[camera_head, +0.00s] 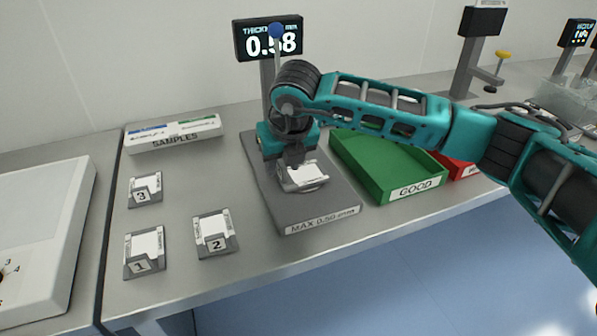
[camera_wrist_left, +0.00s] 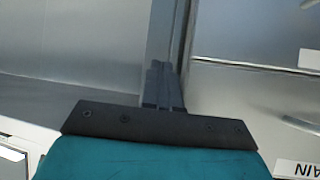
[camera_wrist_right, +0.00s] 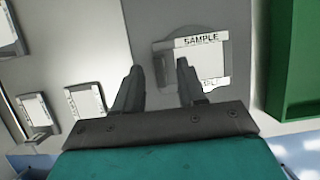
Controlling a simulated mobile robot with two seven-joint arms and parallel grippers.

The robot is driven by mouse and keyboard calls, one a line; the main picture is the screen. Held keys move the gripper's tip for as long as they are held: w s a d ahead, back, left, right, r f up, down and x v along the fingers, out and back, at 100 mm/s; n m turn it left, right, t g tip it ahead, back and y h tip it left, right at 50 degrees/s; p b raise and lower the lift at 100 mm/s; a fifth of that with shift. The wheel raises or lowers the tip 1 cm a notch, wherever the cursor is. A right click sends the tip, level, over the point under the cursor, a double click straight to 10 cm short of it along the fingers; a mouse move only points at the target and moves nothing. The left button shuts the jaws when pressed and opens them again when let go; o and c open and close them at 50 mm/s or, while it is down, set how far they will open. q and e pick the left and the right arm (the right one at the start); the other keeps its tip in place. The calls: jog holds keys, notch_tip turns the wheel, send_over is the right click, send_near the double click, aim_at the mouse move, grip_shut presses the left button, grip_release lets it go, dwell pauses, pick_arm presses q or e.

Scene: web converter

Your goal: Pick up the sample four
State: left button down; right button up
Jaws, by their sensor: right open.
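A white sample (camera_head: 306,173) with dark lettering lies on the grey gauge plate (camera_head: 325,212) marked MAX 0.50. It also shows in the right wrist view (camera_wrist_right: 203,62), with the word SAMPLE along its edge; no number is readable on it. My right gripper (camera_head: 294,163) is open and above the sample, partly covering it in the head view. In the right wrist view my right fingertips (camera_wrist_right: 160,68) are apart with nothing between them, and the sample is mostly to their right. My left gripper (camera_wrist_left: 164,68) has its fingers together and empty in the left wrist view.
Holders marked 1 (camera_head: 144,252), 2 (camera_head: 214,234) and 3 (camera_head: 145,189) stand left of the plate. A SAMPLES box (camera_head: 175,141) is behind them. The green GOOD tray (camera_head: 385,165) and a red tray (camera_head: 460,168) are right. The display (camera_head: 268,38) reads 0.58.

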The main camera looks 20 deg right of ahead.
jog(key=shift+f, duration=0.15)
grip_shut()
dwell(0.6)
notch_tip(320, 180, up, 20)
dwell(0.4)
